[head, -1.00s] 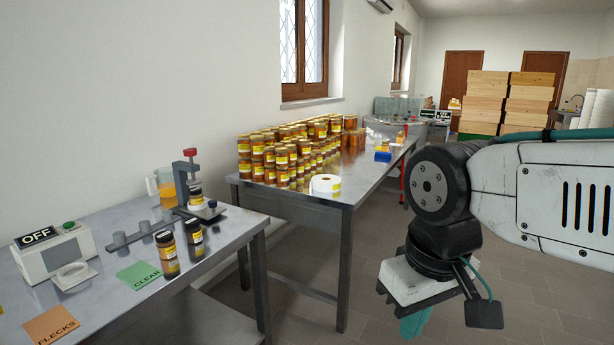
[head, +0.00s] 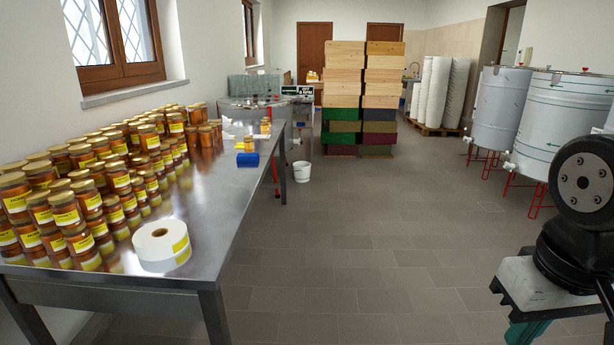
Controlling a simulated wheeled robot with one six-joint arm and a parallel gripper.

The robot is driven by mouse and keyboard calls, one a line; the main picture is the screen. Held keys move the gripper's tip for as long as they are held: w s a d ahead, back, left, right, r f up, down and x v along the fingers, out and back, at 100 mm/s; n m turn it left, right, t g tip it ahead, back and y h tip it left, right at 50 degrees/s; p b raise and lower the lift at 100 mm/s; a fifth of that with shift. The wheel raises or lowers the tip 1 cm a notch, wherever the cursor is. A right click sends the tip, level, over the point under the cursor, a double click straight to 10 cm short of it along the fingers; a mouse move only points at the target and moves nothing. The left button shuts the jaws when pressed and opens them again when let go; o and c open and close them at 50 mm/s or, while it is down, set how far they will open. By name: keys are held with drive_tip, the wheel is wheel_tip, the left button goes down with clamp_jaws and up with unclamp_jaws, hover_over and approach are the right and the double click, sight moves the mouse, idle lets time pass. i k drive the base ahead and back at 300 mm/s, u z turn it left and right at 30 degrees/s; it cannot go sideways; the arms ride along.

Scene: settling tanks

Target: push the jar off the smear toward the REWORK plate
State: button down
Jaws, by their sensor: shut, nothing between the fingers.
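Many honey jars with yellow labels stand grouped on the left of the long steel table (head: 215,220). One or two small jars (head: 265,126) stand apart at its far end, near a blue block (head: 248,159). I cannot tell which jar is the one on the smear; no smear or REWORK plate can be made out. My gripper (head: 526,334) hangs at the lower right, over the floor and well away from the table. It is shut and empty, its teal fingers partly cut off by the frame.
A white label roll (head: 161,246) sits at the table's near end. A white bucket (head: 301,171) stands on the floor beyond. Stacked wooden hive boxes (head: 343,75) and steel tanks (head: 559,110) stand farther back. The tiled floor right of the table is open.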

sight(248, 145)
drive_tip(key=z, duration=0.35)
drive_tip(key=i, duration=3.8)
drive_tip(key=u, duration=1.45)
drive_tip(key=i, duration=1.05)
drive_tip(key=u, duration=0.65)
